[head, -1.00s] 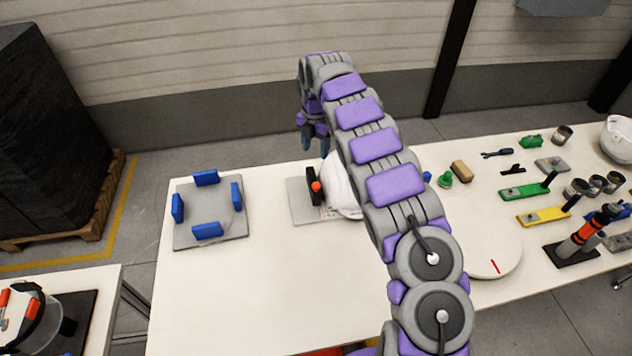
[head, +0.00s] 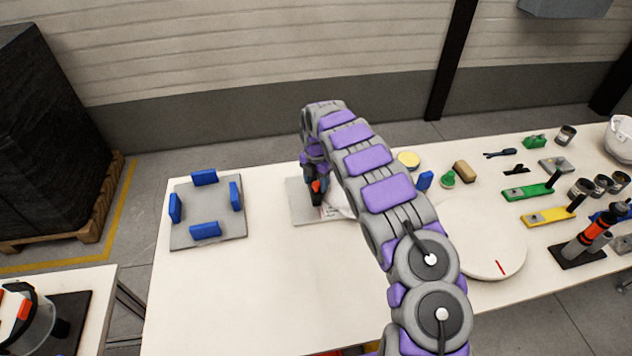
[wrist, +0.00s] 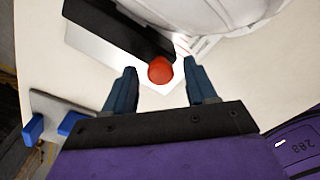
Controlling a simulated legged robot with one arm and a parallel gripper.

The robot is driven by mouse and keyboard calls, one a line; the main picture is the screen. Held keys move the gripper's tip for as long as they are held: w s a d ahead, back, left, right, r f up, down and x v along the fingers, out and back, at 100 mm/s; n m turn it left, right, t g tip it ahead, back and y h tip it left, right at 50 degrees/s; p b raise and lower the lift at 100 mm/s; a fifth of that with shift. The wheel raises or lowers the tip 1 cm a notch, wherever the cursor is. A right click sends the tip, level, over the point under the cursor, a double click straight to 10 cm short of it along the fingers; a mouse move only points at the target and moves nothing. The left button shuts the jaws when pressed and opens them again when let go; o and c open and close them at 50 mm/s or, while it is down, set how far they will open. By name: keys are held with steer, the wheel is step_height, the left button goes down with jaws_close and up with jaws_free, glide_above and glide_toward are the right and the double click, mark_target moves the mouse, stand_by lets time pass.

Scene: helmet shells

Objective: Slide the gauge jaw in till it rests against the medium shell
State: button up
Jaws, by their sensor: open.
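The gauge jaw (head: 311,193) is a black upright block with a red knob on a grey base plate (head: 299,212), just left of the white shell (head: 340,203), which my arm mostly hides in the head view. In the wrist view the red knob (wrist: 160,70) lies between and slightly beyond the tips of my gripper (wrist: 161,84). The black jaw (wrist: 118,28) and the white shell (wrist: 215,14) show beyond it. My gripper is open, with one finger on each side of the knob. I cannot tell whether jaw and shell touch.
A grey plate with several blue blocks (head: 207,240) stands to the left. A white round disc (head: 490,262) is to the right of my arm. Green (head: 530,191) and yellow (head: 548,216) gauges lie further right. The table front left of my arm is clear.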

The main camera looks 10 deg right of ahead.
jaws_close()
stand_by(0.6)
